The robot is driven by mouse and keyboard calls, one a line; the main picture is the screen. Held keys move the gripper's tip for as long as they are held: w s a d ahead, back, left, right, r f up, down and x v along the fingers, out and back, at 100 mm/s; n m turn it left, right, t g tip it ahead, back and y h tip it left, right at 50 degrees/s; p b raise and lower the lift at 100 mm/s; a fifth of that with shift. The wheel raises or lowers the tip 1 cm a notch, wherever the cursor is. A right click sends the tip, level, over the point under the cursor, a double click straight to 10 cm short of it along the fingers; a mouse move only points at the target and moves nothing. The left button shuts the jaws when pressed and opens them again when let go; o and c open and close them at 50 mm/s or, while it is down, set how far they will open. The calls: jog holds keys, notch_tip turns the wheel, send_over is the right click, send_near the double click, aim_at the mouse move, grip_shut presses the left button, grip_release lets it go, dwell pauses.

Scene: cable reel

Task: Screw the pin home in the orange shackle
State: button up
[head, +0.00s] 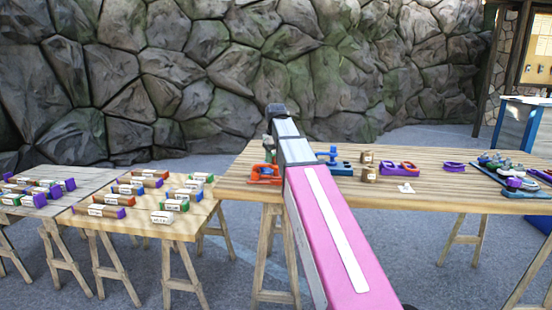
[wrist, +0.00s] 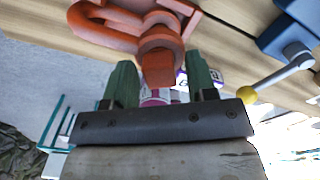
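The orange shackle (head: 264,175) lies at the left end of the long wooden table in the head view. It also fills the top of the wrist view (wrist: 110,25). The orange pin's blocky head (wrist: 158,68) sticks out of the shackle towards my gripper (wrist: 160,80). The two green fingers stand apart, one on each side of the pin head, with visible gaps; the fingertips reach about level with it. Nothing is gripped. In the head view my arm hides most of my gripper and part of the shackle's right side.
Near the shackle in the wrist view is a blue fixture (wrist: 290,30) with a grey lever (wrist: 280,75) ending in a yellow knob (wrist: 247,94). Purple parts (head: 398,169) and brown cylinders (head: 368,175) stand farther right on the table (head: 440,190). A lower table (head: 140,222) with boxes stands left.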

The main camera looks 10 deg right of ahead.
jog(key=o, duration=0.5)
jog(key=shift+o, duration=0.2)
